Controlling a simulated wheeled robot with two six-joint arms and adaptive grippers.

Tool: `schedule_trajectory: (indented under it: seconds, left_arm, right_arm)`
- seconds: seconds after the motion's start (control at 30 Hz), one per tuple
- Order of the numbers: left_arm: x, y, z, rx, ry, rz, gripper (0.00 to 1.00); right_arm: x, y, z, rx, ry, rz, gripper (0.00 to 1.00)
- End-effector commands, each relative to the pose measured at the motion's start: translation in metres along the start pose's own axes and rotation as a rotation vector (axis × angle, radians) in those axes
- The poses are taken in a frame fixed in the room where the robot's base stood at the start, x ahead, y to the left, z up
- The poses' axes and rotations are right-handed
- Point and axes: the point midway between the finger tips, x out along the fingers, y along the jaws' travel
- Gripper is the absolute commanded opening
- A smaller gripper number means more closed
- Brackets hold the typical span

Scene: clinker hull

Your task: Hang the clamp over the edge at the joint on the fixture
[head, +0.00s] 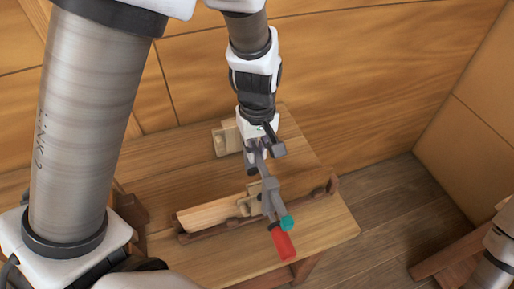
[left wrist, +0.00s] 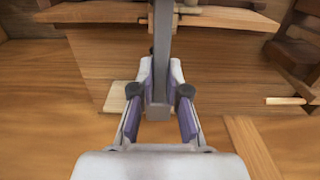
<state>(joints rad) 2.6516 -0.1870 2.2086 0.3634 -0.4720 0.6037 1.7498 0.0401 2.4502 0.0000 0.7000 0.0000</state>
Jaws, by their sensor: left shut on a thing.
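The clamp (head: 270,187) is a grey bar with a red handle (head: 281,243) and a teal end (head: 286,222). My left gripper (head: 260,150) is shut on its bar; in the left wrist view the bar (left wrist: 161,60) runs between the purple finger pads. The fixture is a dark brown rail (head: 310,194) with a pale plank (head: 210,214) on it and a small wooden block near the plank's right end. The clamp lies across the fixture in the head view and hides part of the joint. I cannot tell whether it touches. My right gripper is out of view.
The fixture stands on a wooden table (head: 170,165). A pale wooden block (head: 228,139) sits at the table's back, near my left gripper. Wood-panelled walls (head: 370,70) rise behind. A wooden piece of furniture (head: 450,257) stands at lower right, with open floor between it and the table.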

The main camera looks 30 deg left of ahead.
Motion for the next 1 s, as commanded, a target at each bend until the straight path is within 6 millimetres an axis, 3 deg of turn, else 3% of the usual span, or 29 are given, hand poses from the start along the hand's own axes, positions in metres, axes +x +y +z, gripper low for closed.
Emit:
schedule_trajectory:
  seconds: [0.03, 0.5, 1.0]
  left_arm:
    - [0.011, 0.001, 0.000, 0.000, 0.001, 0.001, 0.00]
    - [0.057, 0.001, -0.001, 0.000, 0.001, 0.001, 0.00]
    - [0.096, 0.001, -0.001, 0.000, 0.000, 0.001, 0.00]
  right_arm:
    - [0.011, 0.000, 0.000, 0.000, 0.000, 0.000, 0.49]
    - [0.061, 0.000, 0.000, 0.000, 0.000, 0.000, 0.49]
    - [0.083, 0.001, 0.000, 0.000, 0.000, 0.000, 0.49]
